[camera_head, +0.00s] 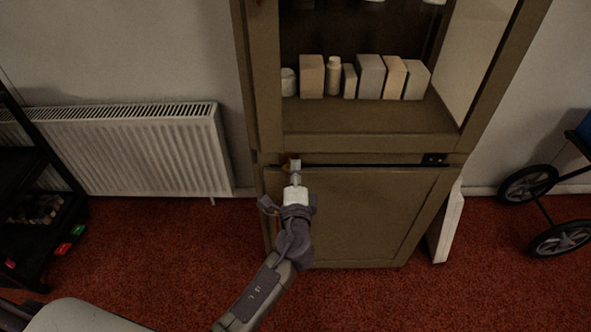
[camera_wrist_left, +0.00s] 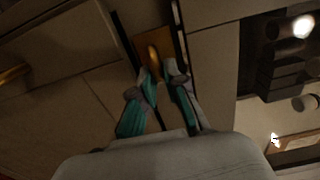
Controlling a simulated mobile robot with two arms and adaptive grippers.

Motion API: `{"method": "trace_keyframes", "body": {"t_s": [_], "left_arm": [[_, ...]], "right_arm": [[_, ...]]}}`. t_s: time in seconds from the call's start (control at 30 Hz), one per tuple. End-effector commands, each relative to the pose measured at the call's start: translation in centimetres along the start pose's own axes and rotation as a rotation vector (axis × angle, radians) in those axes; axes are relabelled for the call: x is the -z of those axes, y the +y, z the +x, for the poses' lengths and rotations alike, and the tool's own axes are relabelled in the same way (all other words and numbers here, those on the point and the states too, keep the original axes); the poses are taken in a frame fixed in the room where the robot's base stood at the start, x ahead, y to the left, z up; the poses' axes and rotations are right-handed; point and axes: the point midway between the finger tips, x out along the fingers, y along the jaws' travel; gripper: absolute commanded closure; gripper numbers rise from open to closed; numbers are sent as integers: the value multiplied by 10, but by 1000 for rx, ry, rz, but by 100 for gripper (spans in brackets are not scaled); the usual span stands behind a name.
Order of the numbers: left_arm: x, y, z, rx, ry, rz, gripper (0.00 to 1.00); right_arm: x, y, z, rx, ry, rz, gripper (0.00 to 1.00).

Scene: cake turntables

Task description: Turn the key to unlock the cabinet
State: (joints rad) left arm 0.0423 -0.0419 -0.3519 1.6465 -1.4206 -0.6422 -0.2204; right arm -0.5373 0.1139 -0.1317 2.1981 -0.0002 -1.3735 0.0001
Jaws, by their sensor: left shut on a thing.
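The brown cabinet (camera_head: 350,215) stands ahead, with a closed lower door and shelves above. A brass key (camera_wrist_left: 153,58) shows in the left wrist view, in front of a brass-coloured plate (camera_wrist_left: 143,42) at the door's edge. My left gripper (camera_head: 295,165) is at the upper left corner of the lower door, and its fingers also show in the left wrist view (camera_wrist_left: 164,74). It is shut on the key. The fingers hide part of the key, and I cannot tell how far it is turned. My right gripper is in neither view.
Several small boxes and bottles (camera_head: 368,77) stand on the cabinet shelf. A white radiator (camera_head: 150,150) is on the wall at left, beside a dark shelf unit. A wheeled cart (camera_head: 560,238) stands at right. Red carpet (camera_head: 150,245) lies clear in front.

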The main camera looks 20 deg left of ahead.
Motion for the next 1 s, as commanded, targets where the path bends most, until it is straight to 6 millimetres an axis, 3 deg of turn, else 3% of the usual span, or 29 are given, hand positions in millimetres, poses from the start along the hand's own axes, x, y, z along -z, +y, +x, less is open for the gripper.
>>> {"method": "trace_keyframes", "body": {"t_s": [0.47,0.5,0.63,1.0], "left_arm": [[1,2,-1,-2,3,15,100],[1,2,-1,-2,3,15,83],[1,1,-1,-2,2,14,62],[0,1,-6,-1,2,12,62]], "right_arm": [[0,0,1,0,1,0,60],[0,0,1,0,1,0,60],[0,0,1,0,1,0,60],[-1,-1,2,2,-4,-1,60]]}}
